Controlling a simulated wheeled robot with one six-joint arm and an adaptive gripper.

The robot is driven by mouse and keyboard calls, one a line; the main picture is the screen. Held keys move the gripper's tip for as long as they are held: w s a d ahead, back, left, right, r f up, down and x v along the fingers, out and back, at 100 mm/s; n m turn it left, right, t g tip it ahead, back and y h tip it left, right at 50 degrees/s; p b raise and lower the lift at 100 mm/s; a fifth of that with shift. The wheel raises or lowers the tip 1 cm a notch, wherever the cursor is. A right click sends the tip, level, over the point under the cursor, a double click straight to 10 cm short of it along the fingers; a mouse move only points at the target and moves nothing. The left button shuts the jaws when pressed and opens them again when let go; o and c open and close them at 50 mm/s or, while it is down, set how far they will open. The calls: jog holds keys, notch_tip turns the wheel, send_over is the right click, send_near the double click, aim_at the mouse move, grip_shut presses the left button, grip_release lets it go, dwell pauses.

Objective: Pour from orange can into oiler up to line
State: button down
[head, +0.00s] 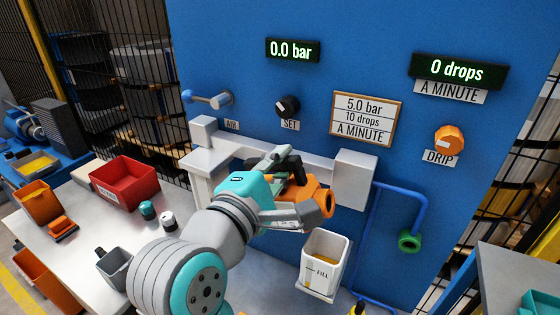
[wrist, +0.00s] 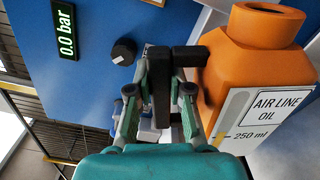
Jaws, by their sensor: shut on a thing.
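The orange can (head: 302,199) is in my gripper (head: 283,168), held above and slightly left of the oiler. The wrist view shows the jaws (wrist: 160,92) shut on the can's black handle and the can's side (wrist: 250,65), labelled AIR LINE OIL, 250 ml. The can lies tipped far over, its round mouth facing right in the head view. The oiler (head: 323,262) is an upright, open-topped pale cup marked FILL, low against the blue panel. A yellowish tint shows inside it; its exact level is unclear. I see no stream between them.
The blue panel (head: 370,60) carries a SET knob (head: 287,106), an orange DRIP knob (head: 449,140) and displays reading 0.0 bar and 0 drops. A grey block (head: 354,178) and blue pipe (head: 374,225) are near the can. A red bin (head: 124,183) stands left on the bench.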

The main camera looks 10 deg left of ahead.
aim_at(299, 182)
jog(key=shift+s+d+f+m, duration=0.1)
jog(key=shift+d+f+m, duration=0.15)
jog(key=shift+m, duration=0.15)
jog(key=shift+s+d+f+m, duration=0.1)
jog(key=shift+d+f+m, duration=0.2)
jog(key=shift+m, duration=0.3)
jog(key=shift+d, duration=0.1)
dwell(0.3)
jog(key=shift+s+d+f+m, duration=0.15)
jog(key=shift+d+f+m, duration=0.2)
jog(key=shift+m, duration=0.15)
jog(key=shift+s+d+f+m, duration=0.1)
jog(key=shift+d+f+m, duration=0.1)
jog(key=shift+f+m, duration=0.15)
dwell(0.9)
jog(key=shift+s+d+r+m, duration=0.15)
jog(key=shift+d+m, duration=0.2)
jog(key=shift+m, duration=0.2)
dwell(0.9)
